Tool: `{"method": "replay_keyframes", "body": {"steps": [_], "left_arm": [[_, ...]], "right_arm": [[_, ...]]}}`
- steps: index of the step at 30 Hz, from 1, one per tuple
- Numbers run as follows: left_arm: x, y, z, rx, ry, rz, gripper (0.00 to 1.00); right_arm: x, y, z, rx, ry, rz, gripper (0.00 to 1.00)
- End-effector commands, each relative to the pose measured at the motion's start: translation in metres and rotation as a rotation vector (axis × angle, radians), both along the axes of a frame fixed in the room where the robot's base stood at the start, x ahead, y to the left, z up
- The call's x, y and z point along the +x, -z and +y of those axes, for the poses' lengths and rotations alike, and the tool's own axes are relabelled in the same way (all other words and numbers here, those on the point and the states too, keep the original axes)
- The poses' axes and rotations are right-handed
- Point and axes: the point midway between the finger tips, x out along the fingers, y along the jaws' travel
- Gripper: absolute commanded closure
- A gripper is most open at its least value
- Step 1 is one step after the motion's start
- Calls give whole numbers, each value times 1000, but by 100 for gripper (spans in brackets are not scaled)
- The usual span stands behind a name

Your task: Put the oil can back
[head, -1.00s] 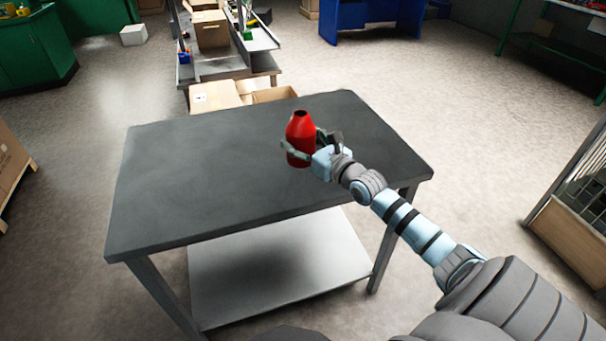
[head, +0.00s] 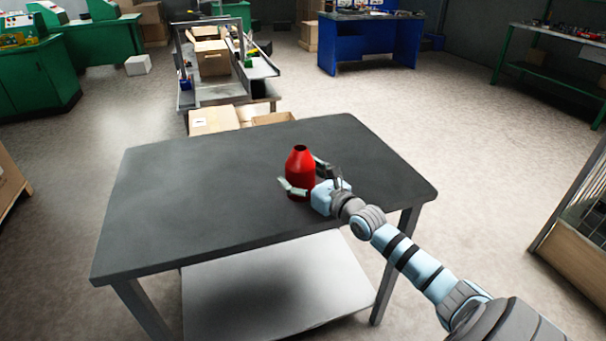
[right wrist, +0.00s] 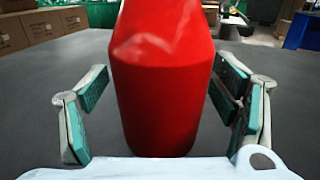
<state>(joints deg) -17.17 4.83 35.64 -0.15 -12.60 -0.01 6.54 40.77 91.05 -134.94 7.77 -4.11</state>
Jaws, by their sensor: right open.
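The red oil can (head: 300,172) stands upright on the dark grey table (head: 190,205), right of its middle. It has a tapered shoulder and a dark opening at the top. My right gripper (head: 303,184) is open, with its fingers on either side of the can. In the right wrist view the can (right wrist: 163,85) fills the middle between the spread fingers of the gripper (right wrist: 160,115). A gap shows on both sides of it. The can's top is cut off in that view. My left gripper is not in view.
The rest of the tabletop is bare. A pale lower shelf (head: 270,290) sits under it. Cardboard boxes (head: 213,119) and a metal conveyor-like bench (head: 235,92) stand behind the table. A blue workbench (head: 370,42) and green benches (head: 95,40) are farther back.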

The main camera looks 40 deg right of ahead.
Motion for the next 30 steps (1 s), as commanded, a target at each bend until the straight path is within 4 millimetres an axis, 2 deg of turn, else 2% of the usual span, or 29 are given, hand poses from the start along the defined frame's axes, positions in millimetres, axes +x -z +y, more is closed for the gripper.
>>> {"method": "replay_keyframes", "body": {"steps": [5,8,11,16,18,22,30], "left_arm": [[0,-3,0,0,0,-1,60],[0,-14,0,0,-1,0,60],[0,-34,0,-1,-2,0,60],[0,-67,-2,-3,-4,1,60],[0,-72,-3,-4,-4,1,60],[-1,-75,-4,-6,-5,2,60],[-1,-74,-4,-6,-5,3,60]], "right_arm": [[0,-3,0,0,0,0,19],[-8,-6,0,0,-1,3,19],[-26,-9,0,-1,-4,5,19],[-73,-10,-2,-2,2,9,19],[-92,-8,-2,-2,-1,7,19],[-114,-5,-2,-2,-3,3,19],[-121,-3,-3,0,0,-1,19]]}}
